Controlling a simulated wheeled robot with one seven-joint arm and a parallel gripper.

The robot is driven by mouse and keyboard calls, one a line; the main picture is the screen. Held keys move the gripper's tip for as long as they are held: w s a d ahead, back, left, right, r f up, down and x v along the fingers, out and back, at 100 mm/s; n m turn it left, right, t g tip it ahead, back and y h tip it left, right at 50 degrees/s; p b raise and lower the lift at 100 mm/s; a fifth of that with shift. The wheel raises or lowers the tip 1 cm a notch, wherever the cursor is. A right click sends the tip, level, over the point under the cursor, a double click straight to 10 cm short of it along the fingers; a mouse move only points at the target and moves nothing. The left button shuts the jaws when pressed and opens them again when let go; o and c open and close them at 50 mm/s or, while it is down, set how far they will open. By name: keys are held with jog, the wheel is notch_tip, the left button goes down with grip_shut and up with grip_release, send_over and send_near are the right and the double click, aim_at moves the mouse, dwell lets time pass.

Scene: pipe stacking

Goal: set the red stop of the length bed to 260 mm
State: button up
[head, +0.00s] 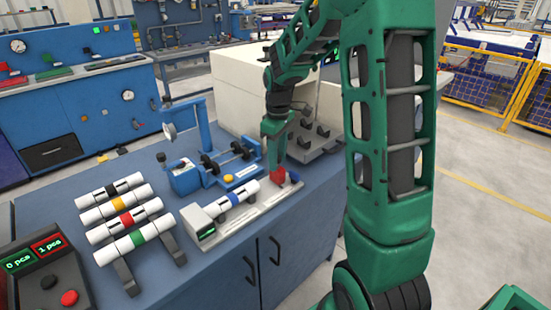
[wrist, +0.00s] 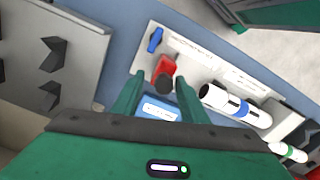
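The length bed (head: 262,212) is a pale plate along the front of the blue bench; it also shows in the wrist view (wrist: 203,58). A white pipe with a blue band (head: 238,199) lies on it. The red stop (head: 277,177) sits on the bed beyond the pipe's end; in the wrist view the red stop (wrist: 166,67) has a dark round knob (wrist: 163,84). My gripper (wrist: 158,85) is open, its fingers spread on either side of the knob's line. Whether they touch the stop cannot be told. The scale figures are too small to read.
A blue lever (wrist: 155,40) is at the bed's far end. A green display (head: 207,233) is at its near end. A blue bending device (head: 205,165) stands behind, a grey notched tray (head: 310,148) to the right. Banded pipes (head: 125,203) lie on a rack at left.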

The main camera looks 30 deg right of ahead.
notch_tip(320, 180, up, 11)
jog(key=shift+f, duration=0.15)
dwell(0.4)
jog(key=shift+w, duration=0.1)
jog(key=s+f+m, duration=0.2)
jog(key=s+m, duration=0.4)
jog(key=s, duration=0.9)
jog(key=s+f+m, duration=0.2)
jog(key=s+m, duration=0.4)
jog(key=s, duration=1)
jog(key=shift+s+f, duration=0.15)
jog(key=shift+s, duration=0.1)
